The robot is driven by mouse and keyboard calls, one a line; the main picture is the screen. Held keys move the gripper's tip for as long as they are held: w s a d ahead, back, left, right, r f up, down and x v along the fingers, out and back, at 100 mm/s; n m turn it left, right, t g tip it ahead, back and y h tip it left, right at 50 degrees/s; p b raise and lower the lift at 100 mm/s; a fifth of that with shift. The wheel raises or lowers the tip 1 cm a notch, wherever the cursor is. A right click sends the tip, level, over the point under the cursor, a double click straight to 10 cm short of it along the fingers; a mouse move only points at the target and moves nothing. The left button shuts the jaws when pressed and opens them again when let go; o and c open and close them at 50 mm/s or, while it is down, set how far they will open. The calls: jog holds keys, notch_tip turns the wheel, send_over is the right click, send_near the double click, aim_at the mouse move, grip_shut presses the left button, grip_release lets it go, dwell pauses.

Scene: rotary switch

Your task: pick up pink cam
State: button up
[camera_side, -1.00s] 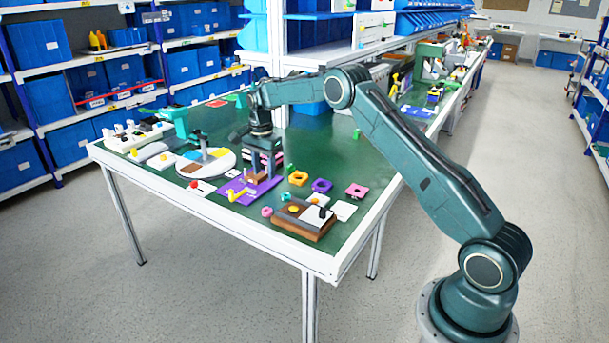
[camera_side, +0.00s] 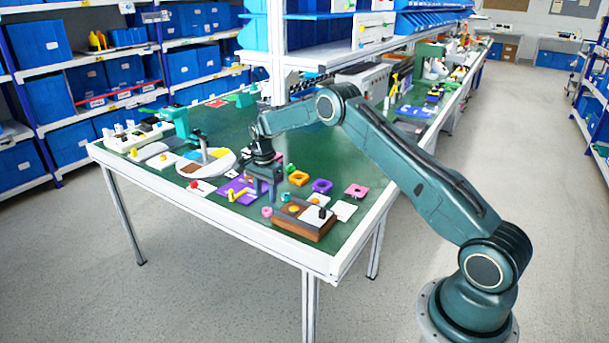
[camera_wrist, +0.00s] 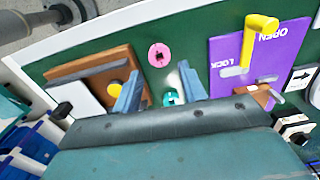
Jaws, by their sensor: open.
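The pink cam (camera_wrist: 159,55) is a small round disc with a dark hole in its middle. It lies flat on the green table top, and in the side view it shows (camera_side: 267,212) near the table's front edge. My gripper (camera_wrist: 161,68) is open and empty, its two blue-grey fingers pointing toward the pink cam. In the side view my gripper (camera_side: 266,194) is just behind and above the pink cam, and I see no contact. A small teal piece (camera_wrist: 170,97) shows between the fingers in the wrist view.
A brown wooden block with a white plate (camera_side: 304,220) stands right of the cam. A purple plate with a yellow handle (camera_side: 236,191) lies to its left.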

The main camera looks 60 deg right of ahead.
aim_at(267, 212)
jog(key=shift+f, duration=0.1)
jog(key=shift+a+f, duration=0.1)
jog(key=shift+f, duration=2.4)
jog(key=c, duration=0.7)
